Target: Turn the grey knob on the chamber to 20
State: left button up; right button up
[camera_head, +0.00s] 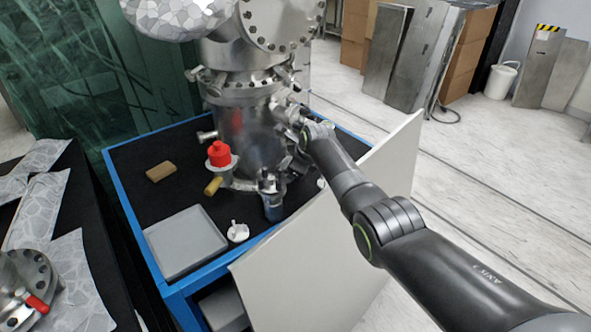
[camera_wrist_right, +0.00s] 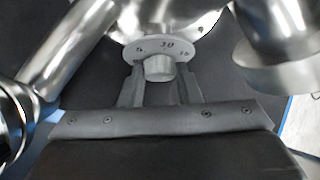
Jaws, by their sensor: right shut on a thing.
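The steel chamber (camera_head: 243,130) stands on the black top of a blue-framed bench in the head view. In the right wrist view the grey knob (camera_wrist_right: 158,68) sits in front of a round pale dial (camera_wrist_right: 168,46), whose readable marks are 5, 10 and 15, with 10 near the top middle. My right gripper (camera_wrist_right: 159,76) has one finger on each side of the knob and is shut on it. No pointer on the knob can be made out. My right arm reaches to the chamber's right side in the head view, where the knob is too small to tell. My left gripper is not in view.
On the bench (camera_head: 130,160) are a red-topped item (camera_head: 219,153), a tan block (camera_head: 160,171), a grey tray (camera_head: 184,243) and a small white part (camera_head: 238,232). A pale panel (camera_head: 330,245) stands at its right side. Metal tubes flank the dial in the wrist view.

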jog(key=o, duration=1)
jog(key=shift+c, duration=0.2)
